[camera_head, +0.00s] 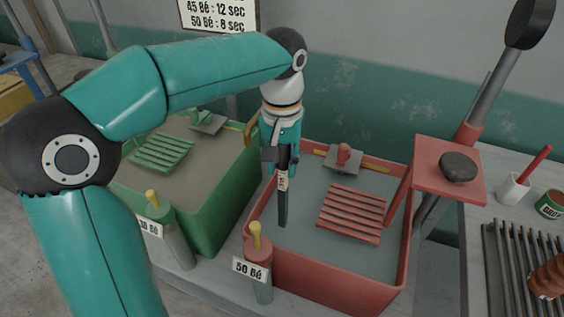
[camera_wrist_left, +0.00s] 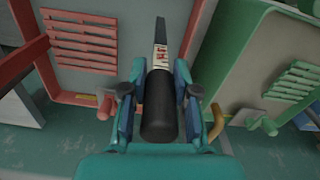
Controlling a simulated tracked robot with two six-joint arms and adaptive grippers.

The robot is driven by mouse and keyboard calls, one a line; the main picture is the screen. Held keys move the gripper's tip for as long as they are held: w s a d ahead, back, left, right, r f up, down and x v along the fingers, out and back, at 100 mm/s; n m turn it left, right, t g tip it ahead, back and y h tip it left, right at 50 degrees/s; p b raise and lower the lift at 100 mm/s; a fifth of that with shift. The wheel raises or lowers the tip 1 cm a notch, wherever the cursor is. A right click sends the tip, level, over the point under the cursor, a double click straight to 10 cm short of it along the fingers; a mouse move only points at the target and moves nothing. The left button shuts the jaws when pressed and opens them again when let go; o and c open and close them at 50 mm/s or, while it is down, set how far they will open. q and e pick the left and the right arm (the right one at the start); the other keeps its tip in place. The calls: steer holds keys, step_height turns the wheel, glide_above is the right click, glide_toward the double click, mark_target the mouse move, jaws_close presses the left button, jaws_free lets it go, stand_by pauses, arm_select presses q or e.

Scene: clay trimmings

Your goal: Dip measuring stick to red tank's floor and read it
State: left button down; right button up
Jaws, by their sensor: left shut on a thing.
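The red tank (camera_head: 330,285) stands right of centre in the head view, with a grey surface inside. My left gripper (camera_head: 281,158) is above the tank's left part, pointing down, shut on the measuring stick (camera_head: 283,208). The stick is dark and near upright, with a pale, red-marked band below the fingers. Its lower end appears over the grey surface; I cannot tell whether it touches or enters it. In the left wrist view the stick's thick black handle (camera_wrist_left: 159,105) sits between the fingers, and the red tank (camera_wrist_left: 100,98) is at left. My right gripper is out of view.
A green tank (camera_head: 215,235) stands left of the red one. A red slatted rack (camera_head: 352,213) lies in the red tank. A cylinder with a yellow knob (camera_head: 255,235) and "50 Bé" label stands at its front left corner. A red platform (camera_head: 430,180) bears a dark stone (camera_head: 459,167).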

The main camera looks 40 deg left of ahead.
arm_select(q)
step_height(320, 180, up, 12)
steer(key=p, duration=1)
steer(key=shift+f, duration=0.1)
steer(key=shift+r+b, duration=0.25)
steer(key=shift+b, duration=0.05)
steer(key=shift+r, duration=0.85)
